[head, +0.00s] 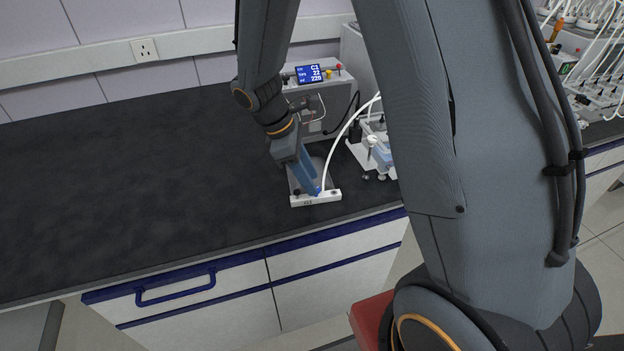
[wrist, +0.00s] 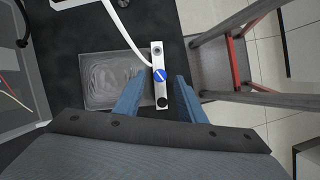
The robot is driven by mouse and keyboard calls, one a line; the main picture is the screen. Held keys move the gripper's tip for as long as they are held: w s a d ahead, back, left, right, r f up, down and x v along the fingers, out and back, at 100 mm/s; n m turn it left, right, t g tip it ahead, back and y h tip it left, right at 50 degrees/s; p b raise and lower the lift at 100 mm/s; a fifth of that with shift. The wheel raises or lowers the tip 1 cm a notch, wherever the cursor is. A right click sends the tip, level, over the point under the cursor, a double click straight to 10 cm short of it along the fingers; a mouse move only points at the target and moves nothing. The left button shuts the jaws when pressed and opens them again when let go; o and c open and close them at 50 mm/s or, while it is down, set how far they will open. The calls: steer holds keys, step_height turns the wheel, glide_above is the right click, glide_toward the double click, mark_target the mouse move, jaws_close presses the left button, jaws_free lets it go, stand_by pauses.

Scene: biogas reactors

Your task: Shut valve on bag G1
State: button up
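A clear, flat bag (wrist: 108,80) lies on the dark bench with a white bar (wrist: 156,53) along one edge. The bar also shows in the head view (head: 316,199), with a small label I cannot read for sure. A round blue valve knob (wrist: 159,76) with a pale diagonal line sits on the bar, beside a black cap (wrist: 162,102). A white tube (wrist: 127,35) runs from near the knob. My gripper (wrist: 160,78) is open, its blue fingers on either side of the bar and knob with visible gaps. In the head view my gripper (head: 315,190) partly hides the bag and knob.
A grey device (head: 322,105) with a lit display stands behind the bag. To its right, a white stand (head: 358,154) and small parts sit close by, partly hidden by my arm. The bench (head: 120,190) to the left is clear. The front bench edge is near.

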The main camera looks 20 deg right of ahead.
steer(key=shift+x, duration=0.95)
steer(key=shift+c, duration=0.2)
jaws_close()
steer(key=shift+w+m, duration=0.1)
steer(key=shift+m, duration=0.3)
steer(key=shift+m+g+y+p, duration=0.4)
steer(key=shift+m+p, duration=0.15)
steer(key=shift+m, duration=0.35)
steer(key=shift+w+d+m+g+y+p, duration=0.1)
steer(key=shift+m+g+y+p, duration=0.15)
steer(key=shift+m, duration=0.7)
steer(key=shift+w+d+m+g+y+p, duration=0.15)
steer(key=shift+m+g, duration=0.2)
steer(key=shift+m, duration=0.6)
steer(key=shift+a, duration=0.1)
